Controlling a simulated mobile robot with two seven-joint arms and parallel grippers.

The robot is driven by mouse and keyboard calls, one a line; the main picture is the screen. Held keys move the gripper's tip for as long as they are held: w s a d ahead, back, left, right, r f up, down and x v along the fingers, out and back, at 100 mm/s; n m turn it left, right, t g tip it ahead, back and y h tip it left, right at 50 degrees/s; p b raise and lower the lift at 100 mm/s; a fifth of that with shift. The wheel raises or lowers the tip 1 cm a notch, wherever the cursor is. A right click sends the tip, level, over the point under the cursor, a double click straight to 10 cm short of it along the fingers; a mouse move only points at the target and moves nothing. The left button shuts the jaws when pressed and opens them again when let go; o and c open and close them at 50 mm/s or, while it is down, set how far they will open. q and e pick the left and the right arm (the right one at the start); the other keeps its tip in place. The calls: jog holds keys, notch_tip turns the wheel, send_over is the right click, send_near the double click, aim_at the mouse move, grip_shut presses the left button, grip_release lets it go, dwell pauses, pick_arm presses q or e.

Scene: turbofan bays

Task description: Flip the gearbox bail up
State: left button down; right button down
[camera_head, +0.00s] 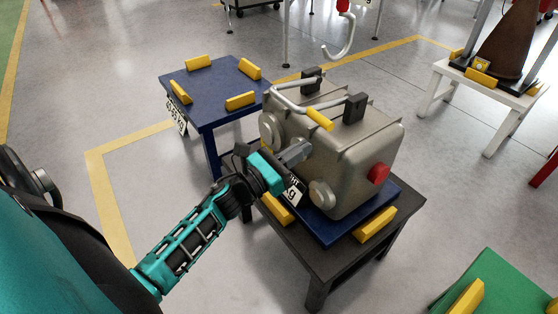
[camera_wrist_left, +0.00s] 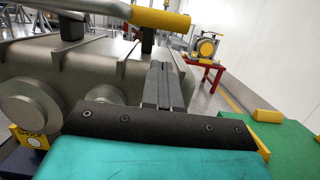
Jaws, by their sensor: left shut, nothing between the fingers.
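The gearbox (camera_head: 360,150) is a grey metal housing on a blue pad on a dark stand. Its bail (camera_head: 290,103) is a bent metal bar with a yellow grip (camera_head: 320,119), between two black blocks on top. The bail lies low toward the near left edge of the housing. In the left wrist view the yellow grip (camera_wrist_left: 160,18) and bar cross the top. My left gripper (camera_head: 303,150) is shut and empty, beside the near left face of the gearbox and below the yellow grip. Its closed fingers (camera_wrist_left: 163,85) show in the left wrist view, apart from the bail. My right gripper is out of view.
A blue table (camera_head: 212,88) with yellow corner blocks stands behind left. A hook (camera_head: 340,45) hangs behind the gearbox. A white table (camera_head: 500,88) with a brown cone is at back right. A green surface (camera_head: 500,285) is at front right. The floor at left is clear.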

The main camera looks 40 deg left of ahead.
pick_arm(q)
jog(key=r, duration=0.1)
jog(key=w+r, duration=0.2)
jog(key=shift+d+r+p, duration=0.15)
jog(key=shift+d+p, duration=0.2)
jog(key=shift+p, duration=0.05)
